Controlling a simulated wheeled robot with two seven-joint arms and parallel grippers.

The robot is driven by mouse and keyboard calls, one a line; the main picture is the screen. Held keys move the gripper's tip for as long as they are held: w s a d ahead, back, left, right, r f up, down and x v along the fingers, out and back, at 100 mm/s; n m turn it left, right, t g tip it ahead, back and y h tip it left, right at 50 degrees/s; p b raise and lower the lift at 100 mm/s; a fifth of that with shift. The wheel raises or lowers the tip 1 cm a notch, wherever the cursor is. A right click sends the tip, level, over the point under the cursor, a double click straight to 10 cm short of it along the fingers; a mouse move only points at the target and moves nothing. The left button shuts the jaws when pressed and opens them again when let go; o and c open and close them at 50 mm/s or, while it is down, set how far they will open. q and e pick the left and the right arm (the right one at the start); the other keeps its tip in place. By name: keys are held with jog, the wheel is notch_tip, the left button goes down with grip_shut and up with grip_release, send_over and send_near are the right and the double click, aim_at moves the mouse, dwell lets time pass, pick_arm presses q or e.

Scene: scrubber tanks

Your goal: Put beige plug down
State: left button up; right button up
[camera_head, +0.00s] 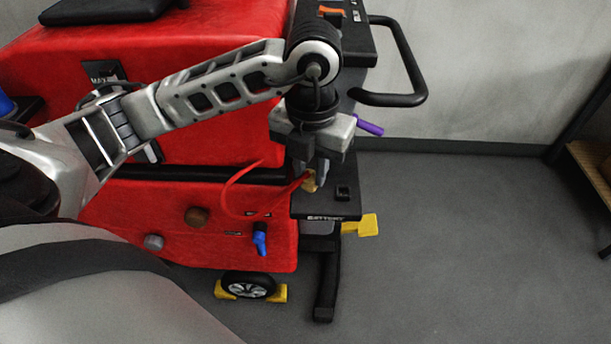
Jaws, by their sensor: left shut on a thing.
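The beige plug (310,182) is between the fingers of my left gripper (311,178), at the end of a red cable (231,192) that loops to the left. My left gripper points down and is shut on the plug, over or at the black shelf marked BATTERY (328,206). I cannot tell whether the plug touches the shelf. A small black socket-like block (342,193) sits on the shelf just right of the plug. My right gripper does not show.
The red scrubber machine (190,120) fills the left and middle. Yellow wheel chocks (361,226) lie low. The floor at right is clear.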

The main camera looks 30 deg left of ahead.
pick_arm(q)
jog(key=w+a+f, duration=0.1)
jog(key=f, duration=0.1)
jog(key=w+a+f, duration=0.1)
jog(key=w+f, duration=0.1)
jog(key=w+a+f, duration=0.2)
jog(key=shift+a+f, duration=0.1)
jog(key=shift+f, duration=0.1)
jog(key=shift+a+f+p, duration=0.1)
jog(key=shift+f+p, duration=0.55)
jog(key=shift+f, duration=1)
jog(key=shift+f, duration=0.1)
jog(key=shift+f, duration=0.15)
jog(key=o, duration=0.9)
